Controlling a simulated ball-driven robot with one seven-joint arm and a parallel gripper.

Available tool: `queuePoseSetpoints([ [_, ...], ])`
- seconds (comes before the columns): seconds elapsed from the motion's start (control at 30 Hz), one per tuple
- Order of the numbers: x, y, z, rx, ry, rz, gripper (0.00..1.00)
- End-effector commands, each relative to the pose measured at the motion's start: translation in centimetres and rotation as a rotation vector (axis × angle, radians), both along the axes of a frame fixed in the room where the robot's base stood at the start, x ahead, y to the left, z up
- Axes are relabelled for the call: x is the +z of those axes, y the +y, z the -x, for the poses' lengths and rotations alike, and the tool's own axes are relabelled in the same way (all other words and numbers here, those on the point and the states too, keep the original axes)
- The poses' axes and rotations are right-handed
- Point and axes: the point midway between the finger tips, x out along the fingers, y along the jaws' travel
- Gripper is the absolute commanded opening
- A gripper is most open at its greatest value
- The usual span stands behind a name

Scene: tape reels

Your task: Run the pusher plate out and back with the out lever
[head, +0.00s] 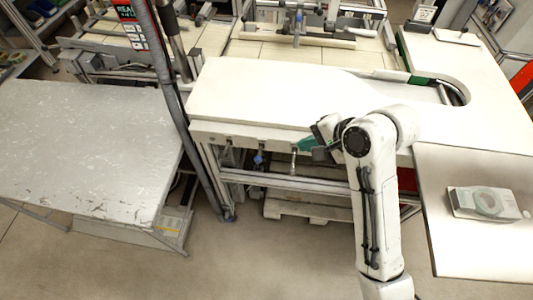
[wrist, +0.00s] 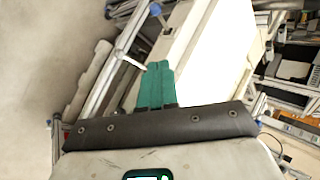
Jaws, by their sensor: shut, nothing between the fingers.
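My gripper (head: 306,146) is at the front edge of the white worktop, its green fingers pointing left. In the wrist view the two green fingers (wrist: 160,68) lie together, shut and empty. A thin metal lever (head: 293,162) hangs under the worktop edge, just below and left of the fingertips. A pale rod, possibly this lever, shows left of the fingertips in the wrist view (wrist: 131,60). A blue-marked lever (head: 259,160) hangs further left. I cannot tell which is the out lever, or whether the fingers touch one. I cannot make out the pusher plate for certain.
The white worktop (head: 270,95) is clear and has a rounded cutout at its right. A scratched grey table (head: 80,150) stands at left, past a dark upright post. A wooden pallet (head: 300,208) lies below. A grey device (head: 485,204) sits on the right-hand board.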

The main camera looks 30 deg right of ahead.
Motion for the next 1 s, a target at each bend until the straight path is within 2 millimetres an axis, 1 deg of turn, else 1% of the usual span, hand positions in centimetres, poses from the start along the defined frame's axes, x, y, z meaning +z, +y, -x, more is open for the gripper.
queuePoseSetpoints([
  [0.17, -0.2, 0.1, -0.1, 0.002, 0.001, 0.0, 0.0],
  [0.27, -0.7, 0.3, -0.5, 0.003, 0.002, 0.0, 0.0],
  [0.37, -1.8, 0.7, -1.3, 0.004, 0.004, 0.0, 0.0],
  [0.77, -7.6, 3.0, -5.8, 0.003, 0.003, 0.002, 0.0],
  [0.9, -8.5, 4.8, -6.1, 0.006, 0.004, 0.003, 0.0],
  [1.0, -9.0, 5.7, -6.4, 0.004, 0.002, 0.001, 0.0],
])
